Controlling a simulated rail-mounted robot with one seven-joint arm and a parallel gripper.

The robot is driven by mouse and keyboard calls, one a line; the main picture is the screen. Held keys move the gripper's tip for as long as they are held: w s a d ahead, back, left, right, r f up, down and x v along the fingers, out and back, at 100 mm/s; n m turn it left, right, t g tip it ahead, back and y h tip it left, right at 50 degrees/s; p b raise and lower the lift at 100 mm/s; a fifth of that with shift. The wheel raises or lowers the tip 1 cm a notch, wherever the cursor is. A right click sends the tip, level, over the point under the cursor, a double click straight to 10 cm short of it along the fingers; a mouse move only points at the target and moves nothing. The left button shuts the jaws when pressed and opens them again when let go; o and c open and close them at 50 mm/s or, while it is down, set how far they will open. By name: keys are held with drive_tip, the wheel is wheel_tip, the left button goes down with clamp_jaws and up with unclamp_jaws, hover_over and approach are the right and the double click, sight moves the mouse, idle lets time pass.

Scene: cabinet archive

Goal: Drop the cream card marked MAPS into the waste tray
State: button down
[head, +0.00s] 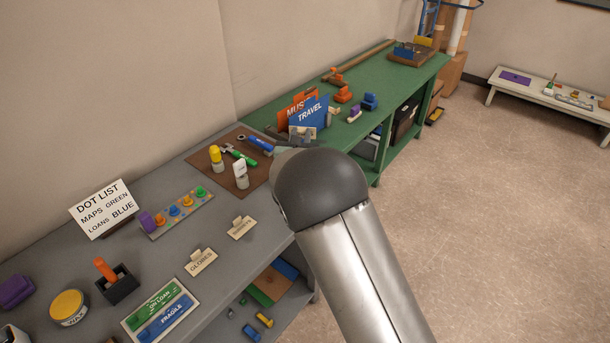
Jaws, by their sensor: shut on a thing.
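My gripper (299,140) is small and partly hidden behind my own dark wrist, over the near end of the green bench. It is shut on a small pale piece (304,131), which looks like a cream card; no marking on it can be read. It is just in front of the upright blue TRAVEL card (311,113) and an orange card (291,109). Two other cream cards lie on the grey bench, one marked GLOBES (201,262) and one with unclear lettering (241,228). No tray can be identified as the waste tray.
A brown mat (213,173) with tools and two bottles lies on the grey bench. A DOT LIST sign (103,209) stands left. A brown tray (411,55) with blue items is at the green bench's far end. A low white table (550,92) stands right, across open floor.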

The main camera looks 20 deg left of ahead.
wheel_tip(320, 180, down, 6)
drive_tip(key=shift+r+b, duration=0.25)
drive_tip(key=shift+b, duration=0.45)
drive_tip(key=c, duration=1.1)
unclamp_jaws()
drive_tip(key=b+v, duration=0.3)
drive_tip(key=v, duration=1.4)
drive_tip(key=shift+s+d+b, duration=0.1)
drive_tip(key=shift+s+b, duration=0.15)
drive_tip(key=shift+b, duration=0.1)
